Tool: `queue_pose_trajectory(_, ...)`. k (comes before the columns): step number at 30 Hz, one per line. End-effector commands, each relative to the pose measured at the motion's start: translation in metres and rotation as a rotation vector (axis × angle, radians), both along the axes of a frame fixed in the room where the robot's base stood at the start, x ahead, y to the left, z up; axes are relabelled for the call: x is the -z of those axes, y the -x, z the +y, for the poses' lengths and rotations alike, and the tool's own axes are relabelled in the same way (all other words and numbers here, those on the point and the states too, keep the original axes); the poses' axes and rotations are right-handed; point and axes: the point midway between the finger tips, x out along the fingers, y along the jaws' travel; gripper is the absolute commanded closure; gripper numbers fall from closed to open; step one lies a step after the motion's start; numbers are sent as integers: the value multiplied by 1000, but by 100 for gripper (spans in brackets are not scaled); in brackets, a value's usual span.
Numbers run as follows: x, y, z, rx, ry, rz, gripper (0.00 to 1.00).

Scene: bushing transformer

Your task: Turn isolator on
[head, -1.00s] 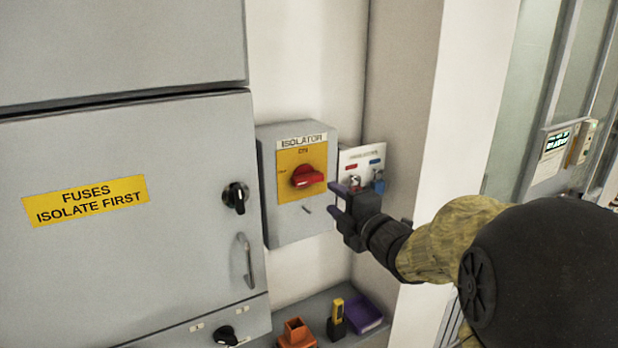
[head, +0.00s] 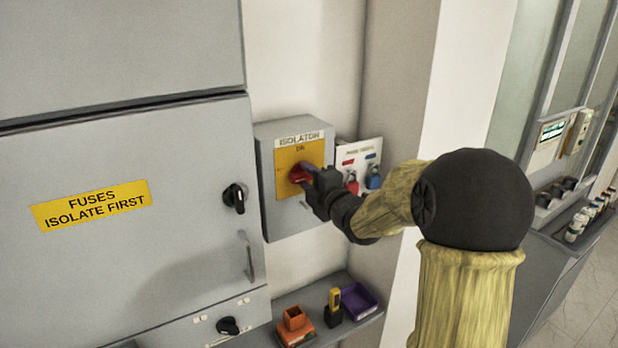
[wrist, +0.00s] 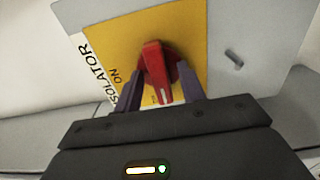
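The isolator is a grey box (head: 288,222) with a yellow plate (head: 288,156) and a red rotary handle (head: 298,174), mounted on the wall right of the fuse cabinet. My gripper (head: 303,172) is at the handle and hides part of it in the head view. In the wrist view the red handle (wrist: 157,72) lies between my two purple-grey fingers (wrist: 158,90), which stand apart on either side of it. A gap seems to show beside the handle, and I cannot tell whether either finger touches it. The "ON" mark (wrist: 118,75) is left of the handle in the wrist view.
A grey fuse cabinet (head: 120,260) with a black knob (head: 235,197) stands on the left. A white board with padlocks (head: 372,178) hangs right of the isolator. A shelf below holds an orange holder (head: 295,322), a yellow-black device (head: 334,305) and a purple tray (head: 358,300).

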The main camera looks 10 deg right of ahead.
Motion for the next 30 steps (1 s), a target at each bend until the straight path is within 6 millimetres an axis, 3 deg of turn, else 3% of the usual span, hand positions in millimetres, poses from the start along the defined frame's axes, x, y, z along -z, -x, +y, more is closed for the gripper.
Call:
queue_pose_trajectory(2, 0, 0, 0, 0, 0, 0, 62)
queue_pose_trajectory(8, 0, 0, 0, 0, 0, 0, 100)
queue_pose_trajectory(20, 2, 1, 0, 0, -36, 13, 100)
queue_pose_trajectory(30, 3, 1, 0, 1, -209, 69, 100)
